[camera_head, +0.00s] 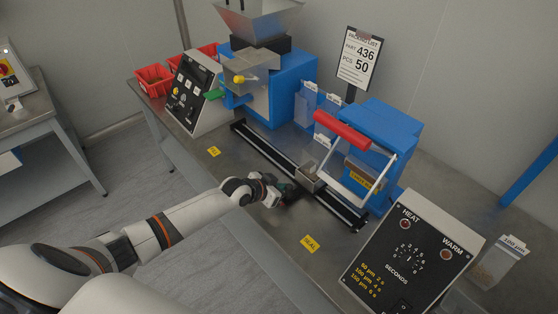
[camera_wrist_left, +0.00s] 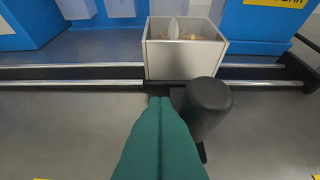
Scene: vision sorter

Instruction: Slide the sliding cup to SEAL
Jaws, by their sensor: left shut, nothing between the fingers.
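The sliding cup (camera_head: 309,177) is a small open metal box on a black double rail (camera_head: 268,149). In the left wrist view the cup (camera_wrist_left: 184,53) holds a few small pale pieces, and a dark cylindrical knob (camera_wrist_left: 208,103) stands in front of it. My left gripper (camera_head: 284,190) is beside the cup on the near side of the rail. Its green fingers (camera_wrist_left: 160,104) are shut and empty, just left of the knob; I cannot tell if they touch it. The yellow SEAL label (camera_head: 310,243) lies on the table, right of the gripper. My right gripper is not in view.
A blue sealer with a red-handled lever (camera_head: 342,130) stands behind the rail's right part. A blue machine with a hopper (camera_head: 262,20) stands behind its left part. A HEAT/WARM control box (camera_head: 411,253) stands at the front right. Another yellow label (camera_head: 214,152) lies left.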

